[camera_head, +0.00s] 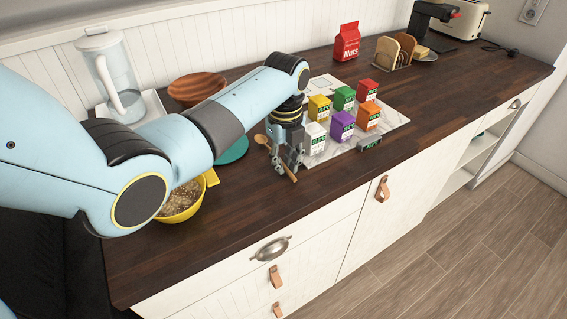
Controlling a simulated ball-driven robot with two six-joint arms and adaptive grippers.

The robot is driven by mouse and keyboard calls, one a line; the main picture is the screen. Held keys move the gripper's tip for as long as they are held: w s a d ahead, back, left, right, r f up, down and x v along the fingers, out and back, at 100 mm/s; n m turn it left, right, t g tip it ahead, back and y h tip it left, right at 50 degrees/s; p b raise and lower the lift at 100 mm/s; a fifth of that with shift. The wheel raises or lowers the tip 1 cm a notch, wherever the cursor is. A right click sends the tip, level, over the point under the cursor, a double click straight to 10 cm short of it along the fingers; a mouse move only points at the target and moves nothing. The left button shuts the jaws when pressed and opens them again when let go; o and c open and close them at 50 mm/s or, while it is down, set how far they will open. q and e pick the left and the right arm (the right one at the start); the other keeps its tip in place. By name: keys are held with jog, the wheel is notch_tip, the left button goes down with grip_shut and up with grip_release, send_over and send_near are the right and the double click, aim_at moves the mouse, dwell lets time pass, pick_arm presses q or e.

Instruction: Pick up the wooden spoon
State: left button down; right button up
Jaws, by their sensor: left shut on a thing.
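The wooden spoon (262,139) is at the middle of the dark wooden counter, its bowl end pointing up and left and its handle end showing below the fingers. My left gripper (288,164) points down over the counter and is shut on the spoon's handle. The fingers hide the middle of the spoon. I cannot tell whether the spoon touches the counter. My right gripper is not in view.
Several coloured cartons, including a purple one (341,126), stand on a pale board (390,119) to the right. A yellow bowl (183,214) of food sits under my left arm. A brown bowl (197,87), a pitcher (112,75) and a red nuts bag (346,42) stand behind.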

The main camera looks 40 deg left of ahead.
pick_arm(q)
notch_tip(320, 180, up, 3)
jog(key=shift+w+f, duration=0.1)
jog(key=w+d+r+b, duration=0.1)
jog(key=w+r, duration=0.1)
jog(key=w, duration=0.1)
jog(key=w+d+r+b, duration=0.1)
jog(key=w+r+b, duration=0.1)
jog(key=w, duration=0.2)
jog(key=w+d+r+b, duration=0.1)
jog(key=w+r+b, duration=0.1)
jog(key=w, duration=0.1)
jog(key=shift+w+d+r, duration=0.15)
jog(key=shift+d+r, duration=0.1)
jog(key=shift+r, duration=0.15)
jog(key=shift+w+d+r, duration=0.1)
jog(key=shift+w+r, duration=0.1)
jog(key=shift+w, duration=0.15)
